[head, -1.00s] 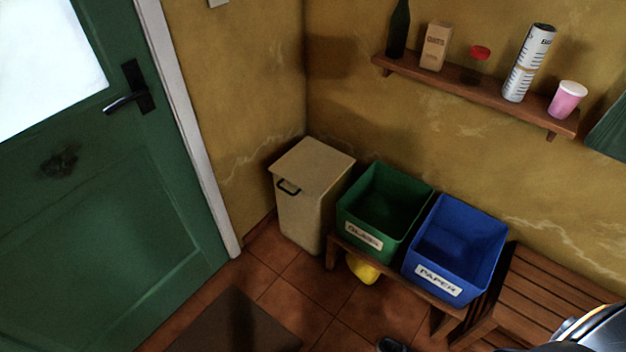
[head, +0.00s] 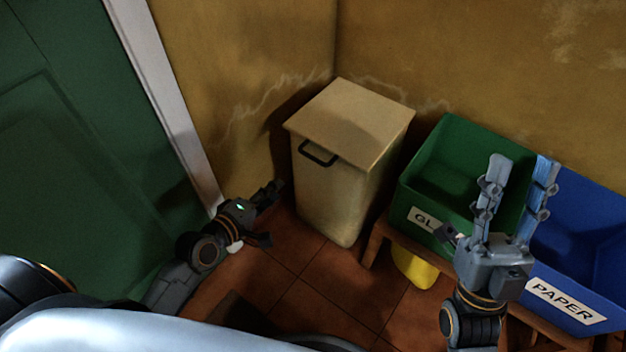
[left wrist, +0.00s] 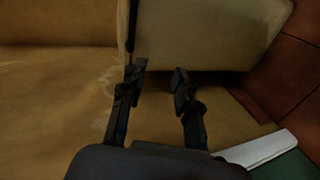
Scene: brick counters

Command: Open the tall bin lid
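The tall cream bin (head: 335,200) stands in the corner, its flat lid (head: 350,115) down on top. A black loop handle (head: 318,153) sits at the lid's front edge. My left gripper (head: 272,214) is open and empty, left of the bin and below the handle, apart from it. In the left wrist view, its two fingers (left wrist: 160,78) are spread, with the bin's pale side (left wrist: 205,35) beyond them. A dark bar above the left finger there looks like the handle (left wrist: 131,28). My right gripper (head: 521,168) is open and empty, fingers up, in front of the green and blue bins.
A green bin (head: 408,198) and a blue bin (head: 615,310) labelled PAPER stand on a low wooden bench (head: 372,243) right of the tall bin. A yellow object (head: 412,268) is under the bench. The green door (head: 90,160) is at left. Tiled floor (head: 300,245) lies in front.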

